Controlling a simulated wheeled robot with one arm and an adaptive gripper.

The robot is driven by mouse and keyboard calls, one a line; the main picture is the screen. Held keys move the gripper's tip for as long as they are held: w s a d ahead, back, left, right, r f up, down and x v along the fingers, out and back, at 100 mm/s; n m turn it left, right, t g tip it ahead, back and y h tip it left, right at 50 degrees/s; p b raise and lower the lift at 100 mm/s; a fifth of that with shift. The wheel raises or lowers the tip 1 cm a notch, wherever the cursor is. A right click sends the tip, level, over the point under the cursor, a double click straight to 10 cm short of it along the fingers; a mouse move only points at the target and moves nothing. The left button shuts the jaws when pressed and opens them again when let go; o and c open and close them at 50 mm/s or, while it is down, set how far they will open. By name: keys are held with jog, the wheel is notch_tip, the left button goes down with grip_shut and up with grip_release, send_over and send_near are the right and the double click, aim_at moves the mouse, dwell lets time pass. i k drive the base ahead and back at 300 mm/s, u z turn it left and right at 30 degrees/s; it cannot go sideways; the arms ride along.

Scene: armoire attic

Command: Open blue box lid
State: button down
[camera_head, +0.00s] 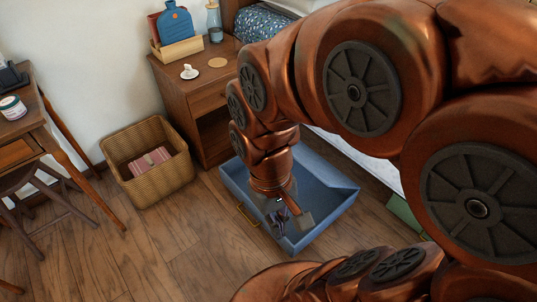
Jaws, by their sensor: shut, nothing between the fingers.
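The blue box (327,182) sits on the wooden floor in front of the nightstand and looks like an open-topped tray. Its inside shows, and I see no lid over it. A brass handle (247,216) is on its near left side. My gripper (283,218) points down over the near part of the box, just right of the handle. It is shut with nothing in it. I cannot tell whether its fingertips touch the box floor. My arm hides the back middle of the box.
A wooden nightstand (187,91) with a bottle (215,24) stands behind the box. A wicker basket (150,184) holding a folded striped cloth (150,163) is at left. A bed (262,22) is behind my arm.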

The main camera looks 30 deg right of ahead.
aim_at(328, 173)
jog(key=k, duration=1.1)
jog(key=u, duration=0.8)
jog(key=i, duration=1.05)
